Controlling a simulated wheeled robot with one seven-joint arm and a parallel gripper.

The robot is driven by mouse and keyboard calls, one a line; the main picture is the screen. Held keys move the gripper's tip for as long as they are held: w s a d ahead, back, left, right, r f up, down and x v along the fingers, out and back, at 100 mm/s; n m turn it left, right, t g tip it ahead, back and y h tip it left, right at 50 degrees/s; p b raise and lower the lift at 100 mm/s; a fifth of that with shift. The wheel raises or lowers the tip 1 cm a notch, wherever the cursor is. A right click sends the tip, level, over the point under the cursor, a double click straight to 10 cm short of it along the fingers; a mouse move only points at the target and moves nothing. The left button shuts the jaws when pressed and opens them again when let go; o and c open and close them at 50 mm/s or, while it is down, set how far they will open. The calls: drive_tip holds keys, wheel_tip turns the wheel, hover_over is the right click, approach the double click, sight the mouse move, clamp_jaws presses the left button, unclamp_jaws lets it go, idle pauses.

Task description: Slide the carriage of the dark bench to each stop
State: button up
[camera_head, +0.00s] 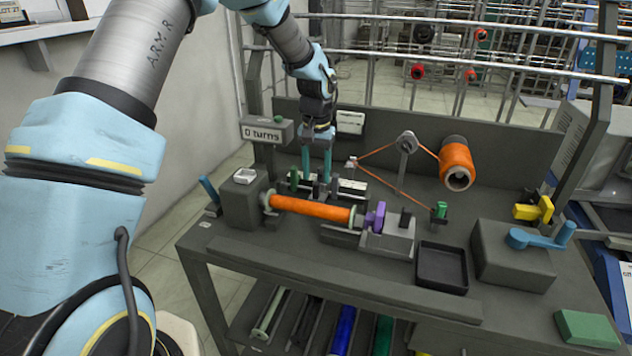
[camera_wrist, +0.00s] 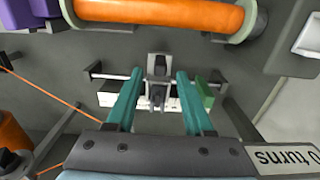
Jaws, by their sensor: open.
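The dark bench (camera_head: 230,246) carries a short guide rod (camera_wrist: 110,77) behind an orange-wound bobbin (camera_head: 310,208). A small dark carriage (camera_wrist: 158,66) sits on this rod near its middle in the wrist view. A green block (camera_wrist: 205,92) stands at the rod's right end there, and a dark end piece (camera_wrist: 95,70) at its left. My gripper (camera_head: 317,182) points down at the rod, its two teal fingers apart. In the wrist view my gripper (camera_wrist: 158,76) has one finger on either side of the carriage, with gaps visible.
A "0 turns" display (camera_head: 266,131) stands left of my gripper. An orange thread spool (camera_head: 457,165) feeds thread over a guide post (camera_head: 404,160). An empty black tray (camera_head: 441,268), a blue crank (camera_head: 540,236) and a green block (camera_head: 587,328) are to the right.

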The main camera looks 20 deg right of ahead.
sight(316, 183)
drive_tip(key=shift+f+p, duration=0.4)
drive_tip(key=shift+f, duration=1.8)
clamp_jaws()
